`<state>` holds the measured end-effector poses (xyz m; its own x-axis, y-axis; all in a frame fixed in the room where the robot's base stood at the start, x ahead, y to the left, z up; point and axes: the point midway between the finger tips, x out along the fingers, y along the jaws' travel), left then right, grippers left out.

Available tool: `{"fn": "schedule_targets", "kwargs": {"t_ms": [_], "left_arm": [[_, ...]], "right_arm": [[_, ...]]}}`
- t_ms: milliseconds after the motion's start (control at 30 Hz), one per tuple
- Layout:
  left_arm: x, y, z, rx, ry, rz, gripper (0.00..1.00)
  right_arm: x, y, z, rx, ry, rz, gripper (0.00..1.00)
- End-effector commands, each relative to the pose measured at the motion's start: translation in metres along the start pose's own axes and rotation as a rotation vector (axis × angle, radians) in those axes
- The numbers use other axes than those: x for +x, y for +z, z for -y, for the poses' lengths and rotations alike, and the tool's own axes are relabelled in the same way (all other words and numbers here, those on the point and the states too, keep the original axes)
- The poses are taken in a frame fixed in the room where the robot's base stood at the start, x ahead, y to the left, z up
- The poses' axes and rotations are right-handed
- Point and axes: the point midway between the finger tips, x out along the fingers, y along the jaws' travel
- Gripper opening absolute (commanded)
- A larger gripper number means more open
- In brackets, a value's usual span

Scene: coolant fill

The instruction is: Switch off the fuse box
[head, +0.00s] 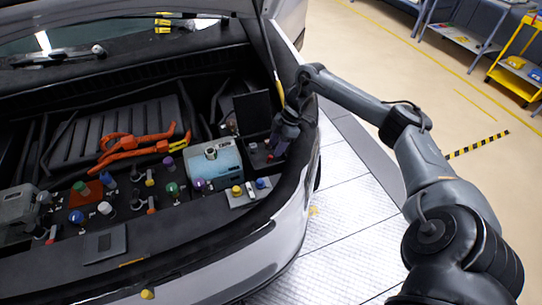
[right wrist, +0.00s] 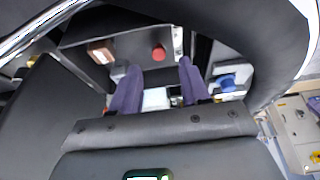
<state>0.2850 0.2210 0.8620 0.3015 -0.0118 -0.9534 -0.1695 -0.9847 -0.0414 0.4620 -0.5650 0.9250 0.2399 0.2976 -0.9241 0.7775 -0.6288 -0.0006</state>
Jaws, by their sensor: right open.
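The fuse box (head: 257,148) is a dark box at the right side of the engine bay, with its black lid (head: 253,111) standing open. In the right wrist view a round red button (right wrist: 158,53) and a brown block (right wrist: 101,52) show inside it. My right gripper (head: 276,148) reaches in over the box from the right and partly hides its inside. In the right wrist view its two dark purple fingers (right wrist: 159,66) are apart, with nothing between them. The red button lies just beyond the fingertips, roughly midway between them; I cannot tell whether they touch it. My left gripper is not in view.
A light blue tank (head: 215,163) stands left of the fuse box. A plate with yellow and blue knobs (head: 249,193) sits in front. Orange cables (head: 135,148) and several coloured caps fill the bay's left. The car's rim and hood strut (head: 272,60) are close to my right arm.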

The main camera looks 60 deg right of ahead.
Motion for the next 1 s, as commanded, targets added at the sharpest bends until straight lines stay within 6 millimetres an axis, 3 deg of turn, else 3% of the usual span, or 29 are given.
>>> {"fn": "schedule_targets", "kwargs": {"t_ms": [100,300,767,833,1000], "left_arm": [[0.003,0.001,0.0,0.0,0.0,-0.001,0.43],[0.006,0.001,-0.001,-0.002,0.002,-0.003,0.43],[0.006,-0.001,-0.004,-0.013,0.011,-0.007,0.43],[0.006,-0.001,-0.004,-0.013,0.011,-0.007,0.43],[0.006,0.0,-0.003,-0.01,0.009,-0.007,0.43]], "right_arm": [[0.021,0.0,0.001,0.001,-0.003,-0.002,0.46],[0.044,-0.001,0.0,0.0,-0.001,-0.002,0.46],[0.054,0.0,0.0,0.0,0.001,0.0,0.46],[0.054,0.0,0.0,0.0,0.0,0.0,0.4],[0.054,0.0,0.0,0.0,0.0,0.0,0.14]]}}
